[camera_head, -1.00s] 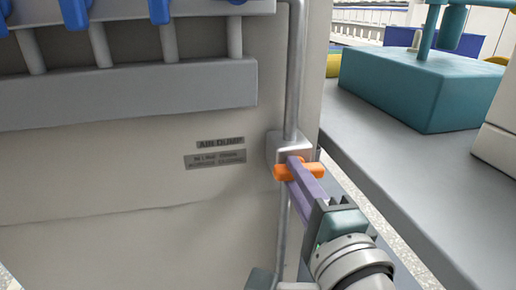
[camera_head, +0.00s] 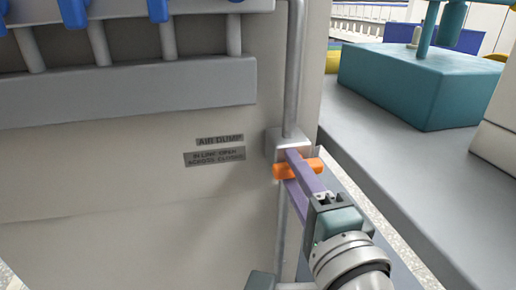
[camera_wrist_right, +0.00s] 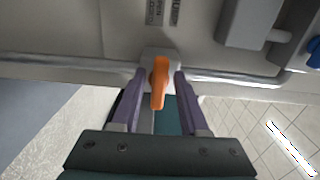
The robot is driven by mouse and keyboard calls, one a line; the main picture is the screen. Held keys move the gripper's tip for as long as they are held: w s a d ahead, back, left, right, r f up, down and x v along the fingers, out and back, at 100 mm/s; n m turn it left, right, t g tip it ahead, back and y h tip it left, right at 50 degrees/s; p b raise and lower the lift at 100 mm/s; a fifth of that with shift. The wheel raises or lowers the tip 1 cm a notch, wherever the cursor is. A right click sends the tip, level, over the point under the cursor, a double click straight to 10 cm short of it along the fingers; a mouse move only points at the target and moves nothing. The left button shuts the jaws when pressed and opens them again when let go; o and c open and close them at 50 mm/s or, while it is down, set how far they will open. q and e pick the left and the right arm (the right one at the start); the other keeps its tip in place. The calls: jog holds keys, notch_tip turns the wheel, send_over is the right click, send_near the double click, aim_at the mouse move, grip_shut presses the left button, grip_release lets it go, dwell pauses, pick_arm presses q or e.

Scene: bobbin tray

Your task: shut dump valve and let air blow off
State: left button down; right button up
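The orange valve handle (camera_head: 291,170) is on a grey valve block (camera_head: 284,145) on the vertical pipe at the panel's right edge. It lies roughly level, across the pipe. The labels beside it read "AIR DUMP" (camera_head: 220,139) and, less clearly, in line open, across closed (camera_head: 215,157). My right gripper (camera_head: 300,174) has its purple fingers around the handle. In the right wrist view the handle (camera_wrist_right: 159,82) stands between the two spread fingers (camera_wrist_right: 157,85), with a gap on each side.
A grey bench (camera_head: 400,185) with a teal box-like machine (camera_head: 415,85) is close on the right of my right arm. A grey rail (camera_head: 130,97) with posts and blue parts (camera_head: 72,12) crosses the panel above. The panel's lower left is clear.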

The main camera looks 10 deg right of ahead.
jog(key=shift+o, duration=0.4)
jog(key=shift+s, duration=0.1)
jog(key=s+p, duration=0.1)
jog(key=s, duration=0.8)
jog(key=shift+s+d, duration=0.15)
jog(key=shift+s, duration=0.2)
